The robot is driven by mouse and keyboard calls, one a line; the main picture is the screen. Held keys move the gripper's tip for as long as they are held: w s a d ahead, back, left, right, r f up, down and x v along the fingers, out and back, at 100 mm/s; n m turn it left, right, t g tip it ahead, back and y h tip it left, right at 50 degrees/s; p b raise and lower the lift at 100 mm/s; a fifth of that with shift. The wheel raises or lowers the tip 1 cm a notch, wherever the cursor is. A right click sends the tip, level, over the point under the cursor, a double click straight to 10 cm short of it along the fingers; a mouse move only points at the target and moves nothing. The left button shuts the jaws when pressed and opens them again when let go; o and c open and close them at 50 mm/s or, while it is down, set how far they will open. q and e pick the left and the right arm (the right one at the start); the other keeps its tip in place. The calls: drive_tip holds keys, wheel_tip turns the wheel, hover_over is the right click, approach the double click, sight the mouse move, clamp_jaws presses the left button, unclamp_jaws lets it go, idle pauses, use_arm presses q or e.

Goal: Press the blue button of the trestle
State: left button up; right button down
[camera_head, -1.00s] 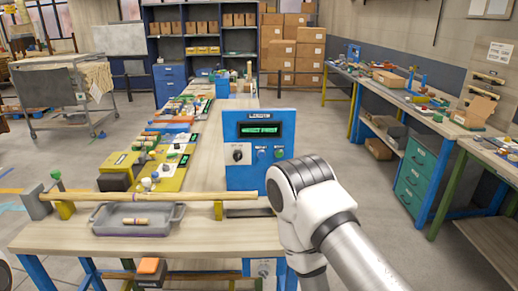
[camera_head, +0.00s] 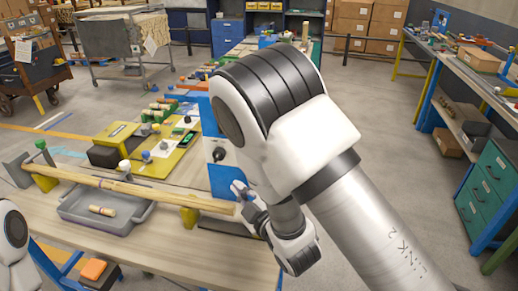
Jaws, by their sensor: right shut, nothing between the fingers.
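The blue control panel (camera_head: 222,181) stands upright on the wooden workbench (camera_head: 160,245). Its left strip shows a black knob (camera_head: 218,154); my right arm hides its display and the rest of its face, so no blue button on it can be seen now. My right gripper (camera_head: 239,188) is shut and empty, in front of the lower part of the panel. I cannot tell whether it touches the panel. My left gripper is out of view; only a white part of my left arm shows at the lower left.
A wooden rod (camera_head: 125,186) lies across the bench front, with a grey tray (camera_head: 75,214) beside it. A yellow board (camera_head: 166,165) with several knobs lies left of the panel. A side bench with green drawers (camera_head: 485,195) stands at right; floor between is clear.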

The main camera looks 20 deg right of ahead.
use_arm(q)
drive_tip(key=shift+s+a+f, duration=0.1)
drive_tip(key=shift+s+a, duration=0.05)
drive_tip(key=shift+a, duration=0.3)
use_arm(e)
drive_tip(key=w+d, duration=0.3)
drive_tip(key=w, duration=0.4)
drive_tip(key=shift+d+r, duration=0.2)
drive_tip(key=shift+d, duration=0.2)
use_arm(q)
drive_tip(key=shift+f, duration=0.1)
use_arm(e)
drive_tip(key=shift+d, duration=0.1)
idle(0.8)
drive_tip(key=shift+w+d, duration=0.2)
drive_tip(key=shift+w, duration=0.1)
